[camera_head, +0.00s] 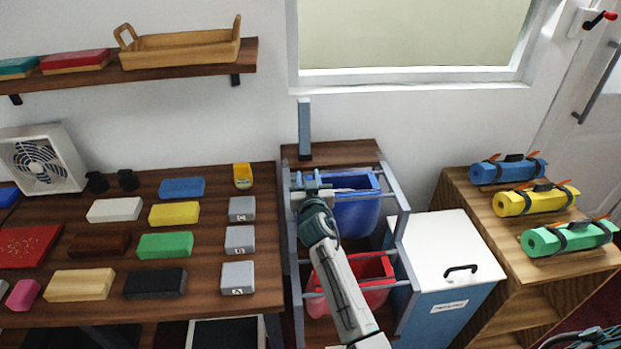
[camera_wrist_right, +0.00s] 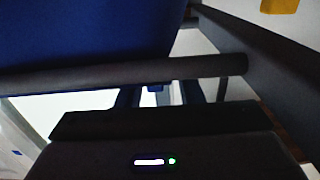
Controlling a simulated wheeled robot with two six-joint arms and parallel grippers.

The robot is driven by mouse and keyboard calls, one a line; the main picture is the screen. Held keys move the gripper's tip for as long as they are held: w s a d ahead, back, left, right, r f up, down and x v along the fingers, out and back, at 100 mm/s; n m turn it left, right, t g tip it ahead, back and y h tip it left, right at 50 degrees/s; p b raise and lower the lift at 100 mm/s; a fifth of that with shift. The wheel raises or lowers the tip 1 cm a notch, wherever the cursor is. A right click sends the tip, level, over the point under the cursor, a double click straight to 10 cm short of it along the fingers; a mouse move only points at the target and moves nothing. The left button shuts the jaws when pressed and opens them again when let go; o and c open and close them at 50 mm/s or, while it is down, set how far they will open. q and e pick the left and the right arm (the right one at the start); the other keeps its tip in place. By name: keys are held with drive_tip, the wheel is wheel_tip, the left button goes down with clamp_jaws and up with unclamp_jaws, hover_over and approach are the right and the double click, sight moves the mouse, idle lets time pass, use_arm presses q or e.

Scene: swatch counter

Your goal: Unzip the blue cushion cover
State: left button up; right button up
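No zip or clear cushion cover can be made out. The largest blue thing is a blue bag-like holder (camera_head: 356,216) in the grey-railed rack; I cannot tell whether it is the cover. In the wrist view a blue surface (camera_wrist_right: 85,30) fills the upper left, above a dark bar. My right gripper (camera_head: 311,183) is at the rack's left side, beside the blue holder's top edge. In the wrist view its fingers (camera_wrist_right: 160,95) stand apart below the bar, with a small blue piece (camera_wrist_right: 155,87) showing between or behind them.
A red holder (camera_head: 372,282) sits nearer in the same rack (camera_head: 399,190). A white-lidded box (camera_head: 446,246) stands right of it. The table (camera_head: 215,267) at left carries several coloured blocks. Blue, yellow and green rolls lie on the wooden shelf unit (camera_head: 490,225) at right.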

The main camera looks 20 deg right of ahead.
drive_tip(key=shift+a, duration=0.15)
drive_tip(key=shift+s, duration=0.45)
drive_tip(key=b+v, duration=0.1)
drive_tip(key=v, duration=0.9)
drive_tip(key=shift+w+a, duration=0.15)
